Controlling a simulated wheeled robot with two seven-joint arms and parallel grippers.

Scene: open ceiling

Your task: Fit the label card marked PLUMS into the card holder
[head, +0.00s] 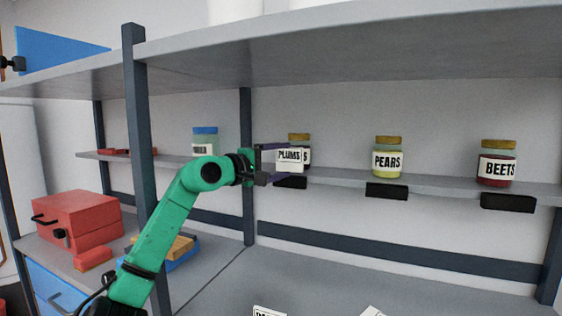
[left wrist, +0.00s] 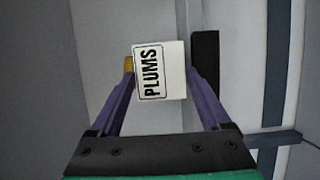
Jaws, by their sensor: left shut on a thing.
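The white PLUMS label card (head: 289,161) is held between the fingers of my left gripper (head: 291,162), in front of the middle shelf. In the left wrist view the card (left wrist: 160,70) sits between the two purple fingers (left wrist: 161,84), its lettering running up the picture. A black card holder (head: 291,183) on the shelf edge is just below the card in the head view. It also shows in the left wrist view (left wrist: 205,72), right of the card and apart from it in the picture. A gold-lidded jar (head: 299,137) stands behind the card, its label mostly hidden. My right gripper is not in view.
A PEARS jar (head: 388,160) and a BEETS jar (head: 497,167) stand along the shelf, with black holders (head: 387,191) (head: 508,203) below them. Other white cards (head: 270,311) (head: 372,311) lie on the lower counter. A dark post (head: 140,120) stands beside my left arm.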

